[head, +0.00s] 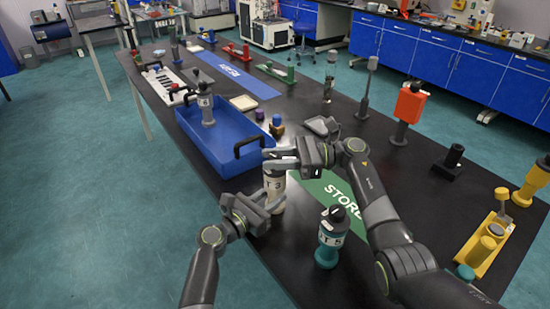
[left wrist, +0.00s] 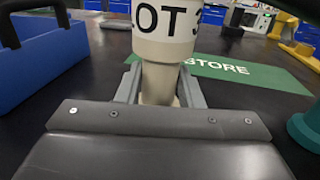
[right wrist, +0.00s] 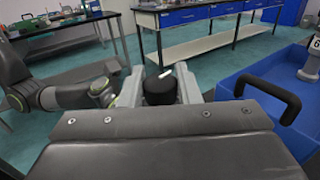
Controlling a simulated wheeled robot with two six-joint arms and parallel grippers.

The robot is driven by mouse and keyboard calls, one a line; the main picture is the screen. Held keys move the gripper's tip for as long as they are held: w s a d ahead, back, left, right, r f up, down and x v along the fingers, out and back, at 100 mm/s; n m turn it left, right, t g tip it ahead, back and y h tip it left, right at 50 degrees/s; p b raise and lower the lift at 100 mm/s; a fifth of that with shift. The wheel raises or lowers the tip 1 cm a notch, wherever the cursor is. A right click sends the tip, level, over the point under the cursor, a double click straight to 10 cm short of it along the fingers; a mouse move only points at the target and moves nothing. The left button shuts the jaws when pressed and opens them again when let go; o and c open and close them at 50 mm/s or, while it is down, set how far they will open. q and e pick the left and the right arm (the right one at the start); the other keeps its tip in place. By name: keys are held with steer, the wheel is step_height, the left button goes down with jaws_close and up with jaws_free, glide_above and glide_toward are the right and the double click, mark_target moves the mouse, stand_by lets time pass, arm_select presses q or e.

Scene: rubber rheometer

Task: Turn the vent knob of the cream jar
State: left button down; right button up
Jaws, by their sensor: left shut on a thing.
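The cream jar (head: 274,185) with a "LOT 3" label stands upright near the front edge of the dark table. My left gripper (head: 266,204) is shut on its narrow lower part, below the label; the left wrist view shows the jar (left wrist: 163,85) between both fingers. My right gripper (head: 284,163) is at the jar's top. In the right wrist view the black vent knob (right wrist: 160,88), with a white mark on it, sits between the right fingers, which look slightly apart from it. In the head view the right gripper mostly hides the knob.
A blue tray (head: 228,161) with a grey jar (head: 206,108) is at the left of the cream jar. A green "STORE" mat (head: 325,190) lies behind it. A teal jar (head: 331,240) stands at the right, near my right arm. An orange-topped tool (head: 409,105) stands farther back.

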mark_target(275, 157)
steer(key=c, duration=0.4)
steer(key=shift+t, duration=0.3)
steer(key=shift+m+t, duration=0.7)
steer(key=shift+t, duration=0.1)
steer(key=o, duration=0.9)
steer(key=shift+o, duration=0.2)
step_height(275, 157, up, 10)
